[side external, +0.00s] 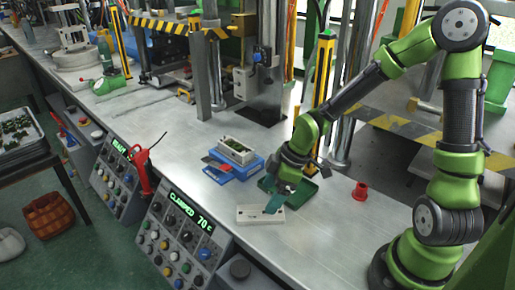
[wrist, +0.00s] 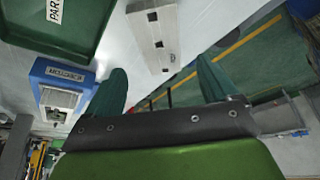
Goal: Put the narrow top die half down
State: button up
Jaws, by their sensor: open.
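A narrow, pale grey die half (side external: 256,216) lies flat on the bench near its front edge. In the wrist view my gripper (wrist: 160,66) is open, and the block lies ahead of the gap between the fingers. Whether a finger touches it I cannot tell.
A green tray (wrist: 95,35) lies close behind my gripper. Left of it stands a blue ejector fixture (side external: 246,168) holding a pale block (side external: 236,151). A red cup (side external: 360,191) stands to the right. The control panel (side external: 185,232) drops below the bench edge.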

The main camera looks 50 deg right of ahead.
jog(key=s+r+m+t, duration=0.2)
jog(key=s+r+m, duration=0.4)
jog(key=r, duration=0.3)
jog(key=s+d+r+m+t+h, duration=0.1)
jog(key=s+r+m+t, duration=0.1)
jog(key=s+r+m, duration=0.3)
notch_tip(320, 180, up, 4)
jog(key=shift+s+r+m, duration=0.1)
jog(key=shift+s+m, duration=0.25)
jog(key=shift+m, duration=0.75)
